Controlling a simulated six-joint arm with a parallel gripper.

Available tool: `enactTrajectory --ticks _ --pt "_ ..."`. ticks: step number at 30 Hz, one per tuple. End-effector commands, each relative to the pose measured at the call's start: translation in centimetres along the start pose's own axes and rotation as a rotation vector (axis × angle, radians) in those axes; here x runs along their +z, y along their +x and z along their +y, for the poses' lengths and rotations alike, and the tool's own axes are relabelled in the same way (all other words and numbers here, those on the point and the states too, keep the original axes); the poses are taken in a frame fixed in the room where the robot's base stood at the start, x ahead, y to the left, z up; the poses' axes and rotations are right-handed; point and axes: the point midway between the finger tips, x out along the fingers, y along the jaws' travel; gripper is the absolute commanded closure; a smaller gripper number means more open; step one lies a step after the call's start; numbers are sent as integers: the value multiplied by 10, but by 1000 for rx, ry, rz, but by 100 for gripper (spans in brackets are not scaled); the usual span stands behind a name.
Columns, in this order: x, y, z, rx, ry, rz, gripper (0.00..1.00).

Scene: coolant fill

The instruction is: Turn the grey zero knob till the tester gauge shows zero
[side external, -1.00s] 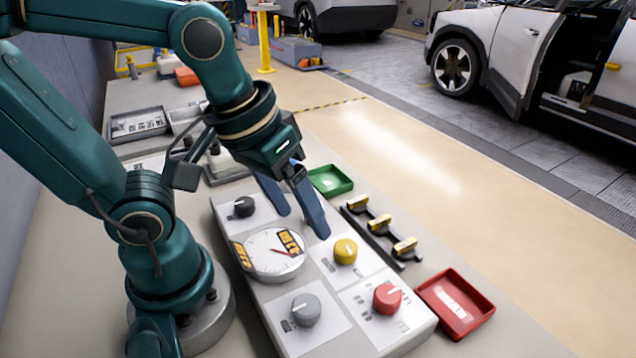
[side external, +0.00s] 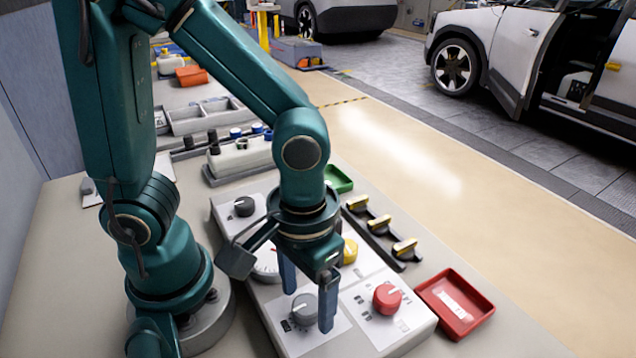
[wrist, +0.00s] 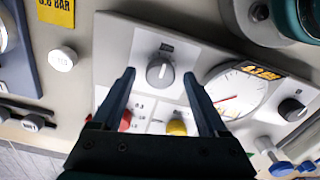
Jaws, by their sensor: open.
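The grey knob (side external: 305,308) sits on a white plate at the near left corner of the tester panel. It also shows in the wrist view (wrist: 160,72), with a light pointer line on top. My open gripper (side external: 307,311) points down with one finger on each side of the grey knob. In the wrist view the knob lies between the fingertips (wrist: 159,76), with a gap on both sides. The tester gauge (wrist: 240,90) is a white dial with a red needle and an orange label. In the side view my arm hides most of the gauge (side external: 265,268).
The panel also carries a red knob (side external: 387,298), a yellow knob (side external: 349,251) and a black knob (side external: 244,206). A red tray (side external: 456,303) and a black rack (side external: 381,233) with brass-coloured pieces stand to the right. A green tray (side external: 338,180) is behind.

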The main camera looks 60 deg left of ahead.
Motion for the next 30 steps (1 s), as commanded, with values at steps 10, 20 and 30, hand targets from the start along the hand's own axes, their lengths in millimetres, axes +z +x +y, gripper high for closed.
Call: enactTrajectory --ticks 10,20,30 --pt "0 6 0 0 0 0 24" --pt "0 6 0 0 0 1 100" --pt "0 6 0 0 83 1 100"
